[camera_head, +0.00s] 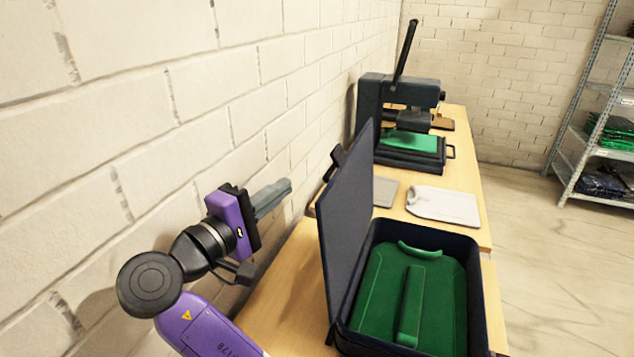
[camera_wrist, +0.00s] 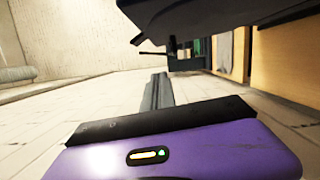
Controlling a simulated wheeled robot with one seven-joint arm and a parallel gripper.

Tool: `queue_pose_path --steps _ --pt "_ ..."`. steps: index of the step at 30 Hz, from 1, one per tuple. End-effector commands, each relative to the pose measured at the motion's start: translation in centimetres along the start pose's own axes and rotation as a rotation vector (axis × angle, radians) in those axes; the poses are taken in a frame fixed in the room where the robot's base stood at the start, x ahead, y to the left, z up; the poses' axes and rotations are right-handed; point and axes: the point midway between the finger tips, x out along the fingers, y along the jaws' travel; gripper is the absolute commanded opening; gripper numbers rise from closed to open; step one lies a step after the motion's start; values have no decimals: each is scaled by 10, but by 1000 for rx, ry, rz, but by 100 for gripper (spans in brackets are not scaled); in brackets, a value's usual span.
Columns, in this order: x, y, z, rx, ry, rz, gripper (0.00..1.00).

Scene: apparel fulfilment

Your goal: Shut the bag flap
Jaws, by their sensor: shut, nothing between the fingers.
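The dark navy bag (camera_head: 480,290) stands open on the wooden table, with a folded green garment (camera_head: 385,295) inside it. Its flap (camera_head: 345,225) stands raised, nearly upright, along the bag's left side. My gripper (camera_head: 287,187) is shut and empty, in the air on the wall side of the flap, to its left and apart from it. In the wrist view my grey fingers (camera_wrist: 157,90) are together with nothing between them. A dark shape overhangs at the top of the wrist view; I cannot tell surely what it is.
A brick wall (camera_head: 250,90) runs close along the left of my gripper. Behind the bag lie a grey pad (camera_head: 384,190) and a pale folded garment (camera_head: 444,205). A heat press (camera_head: 410,120) stands farther back. A shelf rack (camera_head: 575,130) is at the right, beyond open floor.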

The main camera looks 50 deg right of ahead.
Motion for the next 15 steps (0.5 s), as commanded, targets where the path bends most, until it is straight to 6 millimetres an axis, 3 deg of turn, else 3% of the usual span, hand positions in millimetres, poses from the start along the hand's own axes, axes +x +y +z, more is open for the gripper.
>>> queue_pose_path --steps 5,15 --pt "21 3 2 -1 -5 -1 0" --pt "87 3 2 -1 -6 -1 0"
